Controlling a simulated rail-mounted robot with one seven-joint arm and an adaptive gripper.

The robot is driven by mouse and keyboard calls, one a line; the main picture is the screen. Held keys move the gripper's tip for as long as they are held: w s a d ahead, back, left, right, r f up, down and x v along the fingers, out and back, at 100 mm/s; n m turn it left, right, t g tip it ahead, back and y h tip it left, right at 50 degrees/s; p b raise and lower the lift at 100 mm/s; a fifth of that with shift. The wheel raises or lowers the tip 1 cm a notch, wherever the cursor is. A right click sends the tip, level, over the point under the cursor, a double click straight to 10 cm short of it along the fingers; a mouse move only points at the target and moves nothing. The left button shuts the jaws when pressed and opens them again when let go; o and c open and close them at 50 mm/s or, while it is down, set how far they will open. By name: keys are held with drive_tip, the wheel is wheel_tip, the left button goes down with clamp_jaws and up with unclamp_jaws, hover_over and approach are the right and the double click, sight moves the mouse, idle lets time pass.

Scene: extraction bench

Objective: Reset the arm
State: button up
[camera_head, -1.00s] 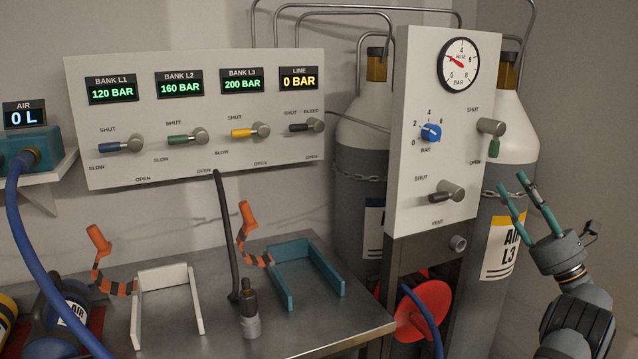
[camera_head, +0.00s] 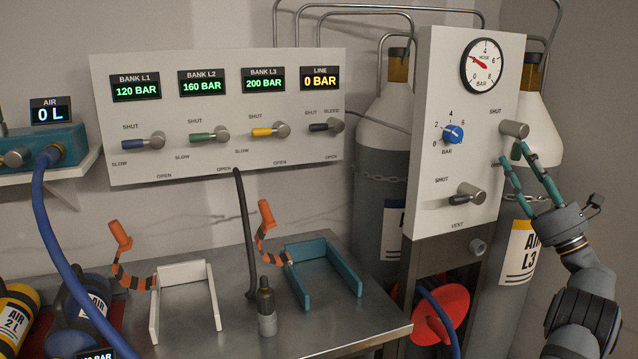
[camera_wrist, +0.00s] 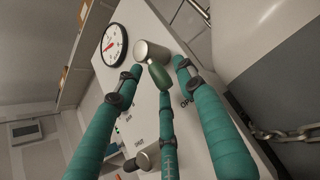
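My gripper (camera_head: 517,154) has teal fingers spread apart, and its tips are beside the upper right valve (camera_head: 515,129) on the tall panel. That valve's green lever (camera_wrist: 159,77) hangs between the fingertips in the wrist view, with its grey knob (camera_wrist: 152,50) just past them. The fingers stand apart around the lever; I cannot tell whether any finger touches it. In the head view the lever is largely hidden by the fingers. My forearm comes in from the lower right.
The tall panel (camera_head: 425,130) also carries a gauge (camera_head: 482,65), a blue dial (camera_head: 453,133) and a vent valve (camera_head: 467,193). A chained grey-and-white cylinder (camera_head: 519,225) stands close behind my gripper. The bench (camera_head: 240,325) holds a white cradle (camera_head: 184,270) and a teal cradle (camera_head: 345,265).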

drive_tip(key=v, duration=1.2)
drive_tip(key=shift+w+a+r+m+t+h, duration=0.5)
drive_tip(key=shift+w+a+r+m+h, duration=0.55)
drive_tip(key=shift+r, duration=0.4)
drive_tip(key=shift+w+a+r+m+t+h, duration=0.5)
drive_tip(key=shift+w+a+r+m+h, duration=0.35)
drive_tip(key=shift+w+r+m, duration=0.45)
drive_tip(key=shift+w+a+r+m+t+h, duration=0.5)
drive_tip(key=shift+w+a+r+m+h, duration=0.45)
drive_tip(key=shift+r, duration=0.65)
drive_tip(key=shift+a, duration=0.1)
